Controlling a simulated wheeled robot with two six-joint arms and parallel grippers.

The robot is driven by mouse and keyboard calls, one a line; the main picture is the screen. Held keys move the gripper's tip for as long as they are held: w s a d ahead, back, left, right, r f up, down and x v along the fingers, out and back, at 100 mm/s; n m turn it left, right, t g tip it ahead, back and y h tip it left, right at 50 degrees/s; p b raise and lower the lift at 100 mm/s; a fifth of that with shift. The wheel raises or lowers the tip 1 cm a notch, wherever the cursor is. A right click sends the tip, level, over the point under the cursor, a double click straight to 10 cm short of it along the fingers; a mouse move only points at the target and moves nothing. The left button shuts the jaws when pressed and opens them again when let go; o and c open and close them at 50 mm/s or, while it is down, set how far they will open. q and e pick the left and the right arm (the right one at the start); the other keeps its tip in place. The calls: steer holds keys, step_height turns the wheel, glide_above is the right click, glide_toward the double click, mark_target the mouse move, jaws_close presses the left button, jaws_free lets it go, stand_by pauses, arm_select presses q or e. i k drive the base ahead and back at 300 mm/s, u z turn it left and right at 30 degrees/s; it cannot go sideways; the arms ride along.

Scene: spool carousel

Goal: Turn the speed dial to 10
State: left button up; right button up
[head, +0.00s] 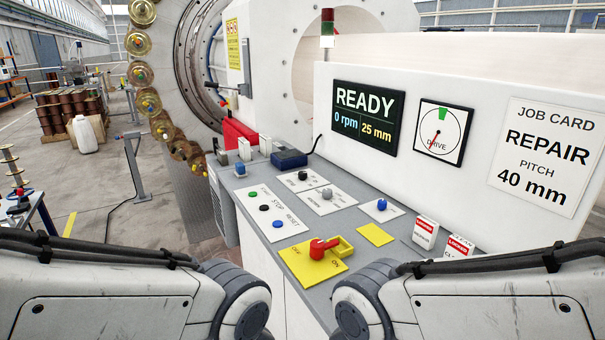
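The sloped grey control panel (245,195) carries several knobs. A black knob (303,175) and a grey knob (326,194) sit on white plates, and a blue knob (381,204) sits on its own plate to the right. Their lettering is too small to read, so I cannot tell which is the speed dial or where it points. The screen (366,117) reads READY, 0 rpm, 25 mm. The drive gauge (442,132) has a red needle pointing down-left. My arm links show at the lower left and lower right; neither gripper is in view.
Start, stop and reset buttons (278,224) sit at the panel's left. A red rotary switch (322,248) on a yellow plate is at the front. Red-and-white tags (425,232) stand at the right. A job card (545,155) reads REPAIR, PITCH 40 mm.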

mark_target(302, 175)
steer(key=k, duration=0.6)
steer(key=u, duration=0.65)
steer(key=i, duration=0.5)
steer(key=u, duration=0.9)
steer(key=i, duration=1.3)
steer(key=z, duration=0.45)
